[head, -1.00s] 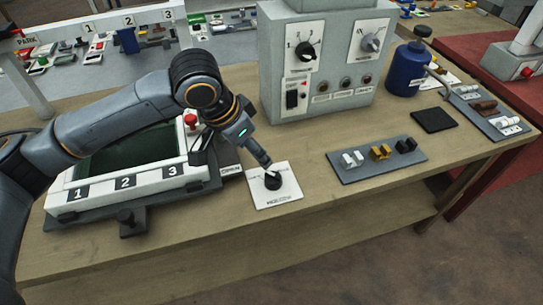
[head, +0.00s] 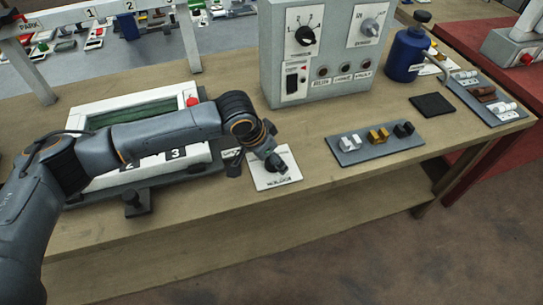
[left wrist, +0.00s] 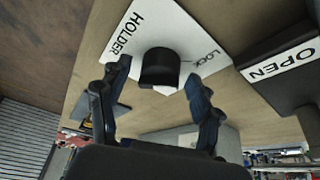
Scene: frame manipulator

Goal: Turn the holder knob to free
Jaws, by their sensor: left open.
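The holder knob (head: 281,164) is a black knob on a white plate (head: 264,182) near the table's front edge. In the left wrist view the knob (left wrist: 160,66) stands on the plate (left wrist: 176,22), with HOLDER at left and LOCK at right. A FREE label is not readable. My left gripper (head: 272,160) is low over the plate, its arm coming in nearly level from the left. In the left wrist view its two fingers (left wrist: 156,76) are apart, one on each side of the knob; I cannot tell whether they touch it. My right gripper is not in view.
A white-framed numbered fixture (head: 92,117) lies left of the plate, partly behind my arm. A grey control box (head: 330,75) stands behind. A grey tray of small parts (head: 349,157) lies to the right. An OPEN label (left wrist: 283,64) shows on a dark block in the wrist view.

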